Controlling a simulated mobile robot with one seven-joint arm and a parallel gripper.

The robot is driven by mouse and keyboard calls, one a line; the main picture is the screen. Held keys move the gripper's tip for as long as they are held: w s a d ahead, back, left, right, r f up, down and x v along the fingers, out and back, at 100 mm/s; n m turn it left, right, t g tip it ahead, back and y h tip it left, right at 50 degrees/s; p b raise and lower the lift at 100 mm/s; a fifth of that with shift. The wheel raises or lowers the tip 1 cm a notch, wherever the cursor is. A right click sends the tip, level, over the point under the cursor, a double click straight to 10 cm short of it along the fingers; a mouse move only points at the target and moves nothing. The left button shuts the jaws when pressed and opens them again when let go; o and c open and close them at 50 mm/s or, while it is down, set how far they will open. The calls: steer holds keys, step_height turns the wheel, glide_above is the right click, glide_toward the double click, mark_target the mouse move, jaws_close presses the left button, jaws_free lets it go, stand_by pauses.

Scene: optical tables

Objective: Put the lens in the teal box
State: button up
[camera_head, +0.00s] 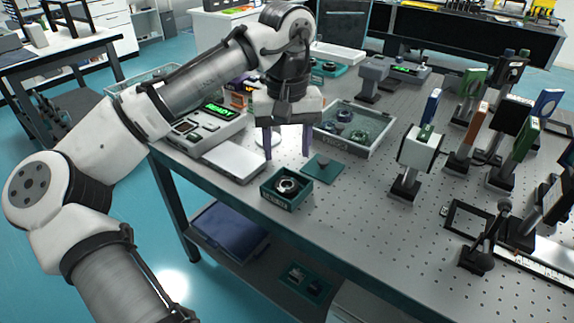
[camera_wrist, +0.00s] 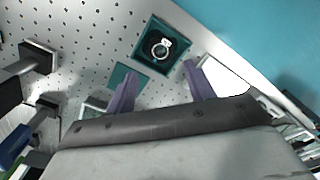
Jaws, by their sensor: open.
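The small open teal box (camera_head: 265,193) stands near the table's front edge, with a silver-ringed lens (camera_head: 287,186) lying inside it. The teal box (camera_wrist: 146,62) and lens (camera_wrist: 161,46) also show in the wrist view, ahead of the fingertips. A flat teal square (camera_head: 322,168), perhaps the box's lid, lies just behind and right of the box; it shows in the wrist view (camera_wrist: 120,76) too. My gripper (camera_head: 287,158) is open, purple fingers pointing down, above and behind the box. In the wrist view my gripper (camera_wrist: 159,70) has nothing between its fingers.
A grey tray (camera_head: 376,150) with several round optics stands behind the flat square. A white flat case (camera_head: 234,160) and a device with a green display (camera_head: 205,125) lie to the left. Mounted optics, such as a white cube mount (camera_head: 418,150), crowd the right.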

steer(key=shift+r, duration=1.65)
